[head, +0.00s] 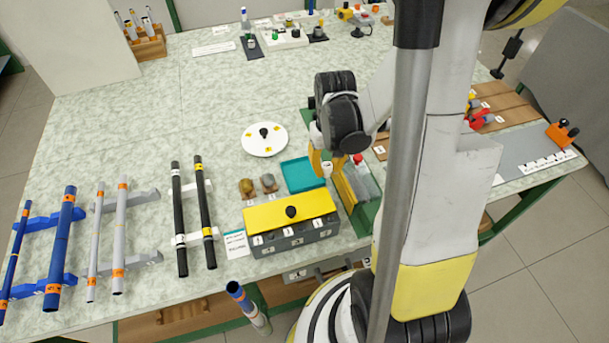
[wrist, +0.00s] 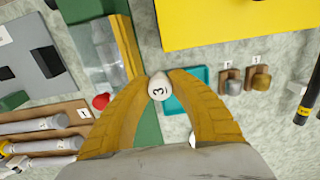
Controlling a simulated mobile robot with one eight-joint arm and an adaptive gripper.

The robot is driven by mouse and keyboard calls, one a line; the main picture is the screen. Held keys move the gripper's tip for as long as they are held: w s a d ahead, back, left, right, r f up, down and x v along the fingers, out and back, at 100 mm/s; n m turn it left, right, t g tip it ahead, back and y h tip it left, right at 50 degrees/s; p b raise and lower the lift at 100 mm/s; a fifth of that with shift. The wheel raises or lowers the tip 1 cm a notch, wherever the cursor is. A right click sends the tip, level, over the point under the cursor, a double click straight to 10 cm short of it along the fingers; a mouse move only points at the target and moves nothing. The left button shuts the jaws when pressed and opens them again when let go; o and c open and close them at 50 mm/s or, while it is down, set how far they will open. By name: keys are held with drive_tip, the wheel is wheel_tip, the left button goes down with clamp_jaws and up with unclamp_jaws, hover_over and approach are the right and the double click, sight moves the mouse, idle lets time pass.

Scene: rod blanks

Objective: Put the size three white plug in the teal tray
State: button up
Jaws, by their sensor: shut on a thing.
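My gripper (head: 326,165) has its two yellow fingers closed around a white plug (wrist: 158,88) marked 3, which shows between the fingertips in the wrist view. In the head view the plug (head: 327,170) hangs from the fingertips beside the right edge of the teal tray. The teal tray (head: 299,174) lies on the table, and its visible part looks empty. In the wrist view the tray (wrist: 205,74) is partly hidden behind one finger and the plug. The plug appears above table level; its exact height is unclear.
A grey box with a yellow lid (head: 277,214) stands in front of the tray. Two small knobbed pieces (head: 258,185) stand left of it. A green holder with clear panels (head: 357,185) stands close on the right. A white round plate (head: 264,141) lies behind left.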

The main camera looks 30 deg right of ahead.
drive_tip(key=b, duration=0.2)
hover_over(306, 183)
wheel_tip(306, 183, down, 4)
drive_tip(key=shift+f, duration=0.1)
drive_tip(key=shift+f+b, duration=1)
drive_tip(key=shift+f, duration=0.85)
drive_tip(key=shift+f, duration=0.1)
drive_tip(key=shift+f, duration=0.15)
drive_tip(key=o, duration=0.7)
drive_tip(key=shift+c, duration=0.2)
drive_tip(key=shift+o, duration=0.4)
